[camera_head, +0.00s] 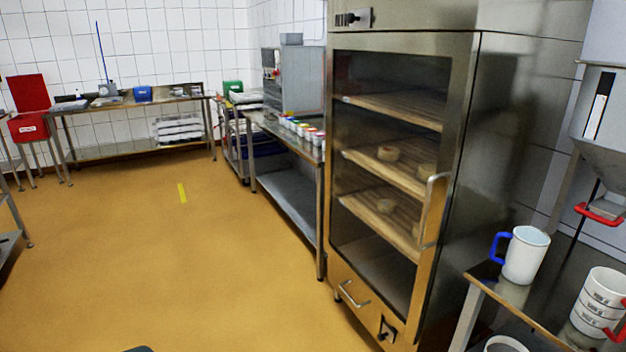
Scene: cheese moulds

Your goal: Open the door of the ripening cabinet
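The ripening cabinet (500,150) is a tall steel cabinet right of centre. Its door has a dark glass pane (385,75) in a steel frame and looks shut. The upright bar handle (432,210) is on the right side of the door. Through the glass, wooden shelves (395,108) show, with a few round cheeses (388,153) on them. Neither of my grippers is in view.
A steel table (285,140) with small coloured-lid tubs stands to the left. At right, a table holds white jugs (526,255). The yellow-brown floor (180,250) is clear in front and left.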

